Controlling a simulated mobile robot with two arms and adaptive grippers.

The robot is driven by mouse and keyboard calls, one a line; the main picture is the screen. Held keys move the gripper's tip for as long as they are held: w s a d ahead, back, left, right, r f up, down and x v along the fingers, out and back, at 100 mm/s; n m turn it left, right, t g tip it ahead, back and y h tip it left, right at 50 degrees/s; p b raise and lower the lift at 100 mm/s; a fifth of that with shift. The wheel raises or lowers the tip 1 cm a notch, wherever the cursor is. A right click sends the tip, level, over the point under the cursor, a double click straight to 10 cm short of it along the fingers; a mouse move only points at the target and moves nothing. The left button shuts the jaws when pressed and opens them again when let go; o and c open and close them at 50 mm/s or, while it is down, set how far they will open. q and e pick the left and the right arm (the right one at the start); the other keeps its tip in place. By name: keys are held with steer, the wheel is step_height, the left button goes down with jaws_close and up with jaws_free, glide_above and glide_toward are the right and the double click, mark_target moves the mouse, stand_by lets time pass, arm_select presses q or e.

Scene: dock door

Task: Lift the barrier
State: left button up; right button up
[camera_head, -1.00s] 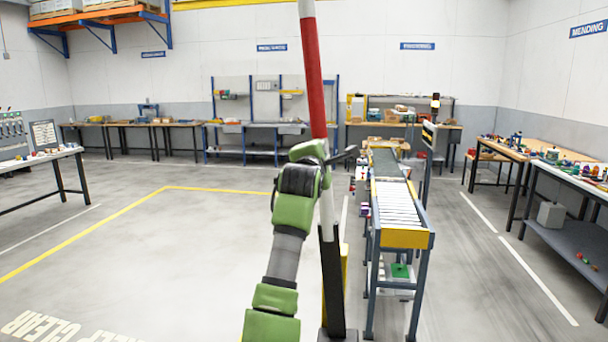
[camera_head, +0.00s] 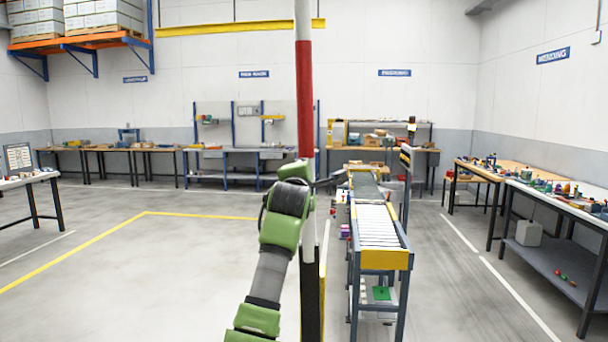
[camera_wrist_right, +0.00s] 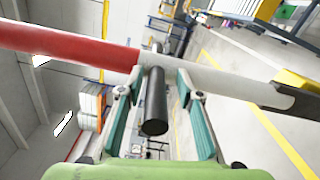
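The barrier is a red and white pole (camera_head: 304,100) that stands upright in the middle of the head view, its top out of frame. It also crosses the right wrist view (camera_wrist_right: 95,52). A short black handle (camera_wrist_right: 154,108) sticks out from the pole towards the wrist camera. My right gripper (camera_wrist_right: 161,80) has its two teal fingers on either side of this handle, tips near the pole. A gap shows between the handle and the right-hand finger. In the head view my right gripper (camera_head: 316,186) is largely hidden behind the green wrist. My left gripper is not in view.
A dark post (camera_head: 310,295) with yellow beside it stands at the pole's foot. A roller conveyor (camera_head: 378,228) stands close to its right. A workbench (camera_head: 560,210) is at the far right. Open floor (camera_head: 150,265) with a yellow line lies to the left.

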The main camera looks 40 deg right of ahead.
steer(key=shift+v, duration=3.75)
